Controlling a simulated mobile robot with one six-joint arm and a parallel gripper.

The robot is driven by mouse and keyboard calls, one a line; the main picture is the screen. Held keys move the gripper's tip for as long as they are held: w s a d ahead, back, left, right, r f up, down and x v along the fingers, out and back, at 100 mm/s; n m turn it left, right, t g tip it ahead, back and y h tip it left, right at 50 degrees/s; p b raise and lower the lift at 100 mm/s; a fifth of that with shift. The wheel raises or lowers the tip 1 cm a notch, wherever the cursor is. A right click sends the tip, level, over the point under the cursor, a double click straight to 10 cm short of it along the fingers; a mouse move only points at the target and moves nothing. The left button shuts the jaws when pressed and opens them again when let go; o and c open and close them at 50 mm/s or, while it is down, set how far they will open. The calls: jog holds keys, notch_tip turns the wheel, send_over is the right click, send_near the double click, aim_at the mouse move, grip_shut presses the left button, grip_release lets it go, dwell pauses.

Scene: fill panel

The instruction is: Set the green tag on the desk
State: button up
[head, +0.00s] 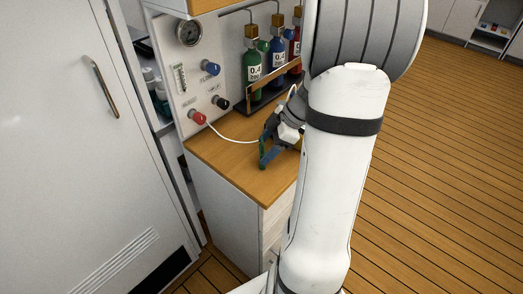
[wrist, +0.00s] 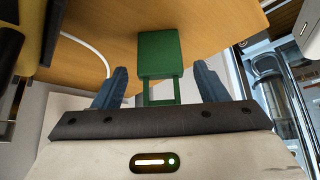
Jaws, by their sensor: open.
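The green tag (wrist: 160,55) is a flat rectangle with an open loop at its near end. In the wrist view it lies against the wooden desk top (wrist: 112,22), with its loop end between my gripper's fingers. My gripper (wrist: 163,88) is open, with a finger on each side of the tag and a gap to each. In the head view my gripper (head: 265,157) is low over the desk (head: 225,155), near its front edge. A little of the tag (head: 264,150) shows there beside the fingers. I cannot tell whether the tag rests fully on the desk.
A panel (head: 190,75) with a gauge and knobs stands behind the desk. Green, blue and red bottles (head: 278,72) stand in a rack at the back. A white hose (head: 228,138) runs across the desk from the red knob. A white door (head: 65,130) is at left.

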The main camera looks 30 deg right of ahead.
jog(key=v, duration=1)
jog(key=s+a+m+h, duration=0.3)
jog(key=a+m, duration=0.3)
jog(key=a, duration=0.3)
jog(key=s+a+m+h, duration=0.3)
jog(key=s+a+m, duration=0.3)
jog(key=a, duration=0.4)
jog(key=shift+s+a+m+g, duration=0.2)
jog(key=shift+m+g, duration=0.1)
jog(key=shift+m, duration=0.2)
jog(key=shift+d+p, duration=0.1)
jog(key=shift+p, duration=0.2)
notch_tip(320, 180, up, 7)
jog(key=p, duration=0.6)
jog(key=shift+p, duration=0.3)
